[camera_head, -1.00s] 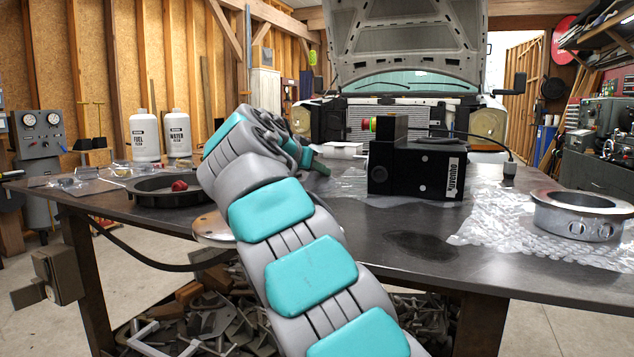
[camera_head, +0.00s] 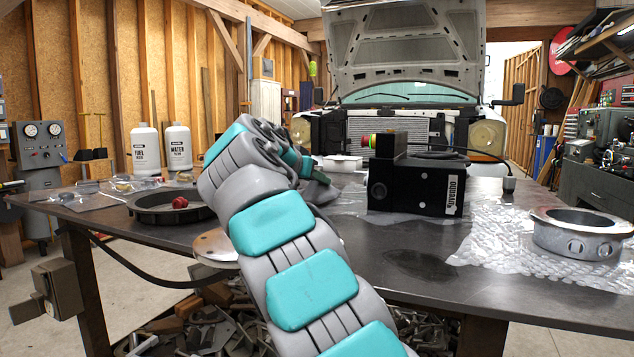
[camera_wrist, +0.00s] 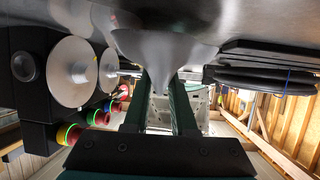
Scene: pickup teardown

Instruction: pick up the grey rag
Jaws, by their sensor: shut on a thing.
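The grey rag (camera_wrist: 158,48) is pinched between the two dark green fingers of my gripper (camera_wrist: 162,78) in the wrist view. It spreads from the fingertips towards the tabletop, which is at the top of that view. In the head view, a drooping piece of the grey rag (camera_head: 319,191) shows below my teal gripper (camera_head: 303,165), left of the black box. My arm hides part of the rag and fingers. I cannot tell whether the rag's lower edge touches the table.
A black box (camera_head: 415,185) stands close right of my gripper, with a metal ring (camera_head: 580,235) on bubble wrap farther right. A dark round pan (camera_head: 160,208) holding a red ball is at left. White bottles (camera_head: 146,150) stand behind it.

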